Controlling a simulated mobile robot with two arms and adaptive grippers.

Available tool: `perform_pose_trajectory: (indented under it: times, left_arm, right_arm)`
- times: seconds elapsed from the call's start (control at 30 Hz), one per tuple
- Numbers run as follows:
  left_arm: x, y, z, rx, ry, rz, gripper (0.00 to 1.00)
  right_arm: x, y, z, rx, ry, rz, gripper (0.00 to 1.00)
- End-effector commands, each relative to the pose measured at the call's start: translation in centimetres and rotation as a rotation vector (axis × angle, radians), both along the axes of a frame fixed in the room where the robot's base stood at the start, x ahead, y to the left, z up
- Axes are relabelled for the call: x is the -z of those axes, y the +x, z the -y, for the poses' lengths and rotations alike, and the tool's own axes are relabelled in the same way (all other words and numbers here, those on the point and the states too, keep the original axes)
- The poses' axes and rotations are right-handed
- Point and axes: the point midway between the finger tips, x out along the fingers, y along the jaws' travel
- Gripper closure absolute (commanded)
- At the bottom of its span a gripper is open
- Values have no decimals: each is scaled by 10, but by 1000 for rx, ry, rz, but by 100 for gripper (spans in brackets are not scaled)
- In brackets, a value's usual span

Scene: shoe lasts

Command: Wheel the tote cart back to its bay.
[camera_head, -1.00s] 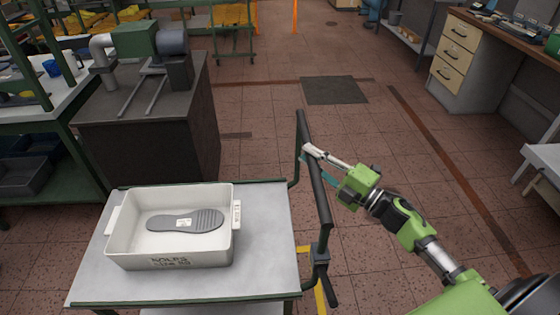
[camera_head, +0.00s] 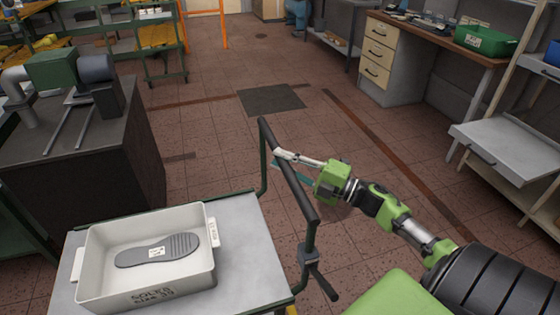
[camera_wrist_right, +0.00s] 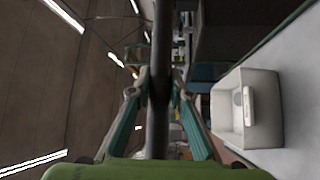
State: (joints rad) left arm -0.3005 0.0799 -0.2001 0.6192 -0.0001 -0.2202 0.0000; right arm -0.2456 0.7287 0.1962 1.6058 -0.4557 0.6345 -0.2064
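The tote cart (camera_head: 245,240) has a grey top with a green rim and stands at the lower left. Its dark handle bar (camera_head: 303,198) rises on the right side. A white tote (camera_head: 145,290) marked as soles sits on the cart with a grey shoe sole (camera_head: 158,250) inside. The tote also shows in the right wrist view (camera_wrist_right: 232,112). My right gripper (camera_head: 284,162) is shut on the handle bar; in the right wrist view the bar (camera_wrist_right: 158,120) runs between its fingers. My left gripper is not in view. The cart's wheels and the bay are not identifiable.
A floor mat (camera_head: 270,100) lies ahead on open tiled floor (camera_head: 215,110). A drawer desk (camera_head: 395,75) and a grey-shelved rack (camera_head: 510,145) line the right. A green rack stands at the far left.

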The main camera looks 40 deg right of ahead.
Motion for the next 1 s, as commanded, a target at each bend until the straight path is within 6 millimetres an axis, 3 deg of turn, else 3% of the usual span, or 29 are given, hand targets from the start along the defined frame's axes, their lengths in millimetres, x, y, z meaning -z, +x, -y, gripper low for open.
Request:
perform_pose_trajectory:
  times: [0.03,0.07,0.47,0.63,1.0]
  left_arm:
    - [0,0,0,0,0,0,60]
    - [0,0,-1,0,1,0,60]
    - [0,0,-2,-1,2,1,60]
    - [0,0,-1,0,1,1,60]
    - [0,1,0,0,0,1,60]
  right_arm:
    - [0,2,9,22,-1,-3,71]
    - [0,2,9,22,-1,-3,64]
    - [1,-2,6,13,-1,-3,64]
    - [5,-22,17,13,-1,-6,64]
    - [15,-90,52,19,1,-4,64]
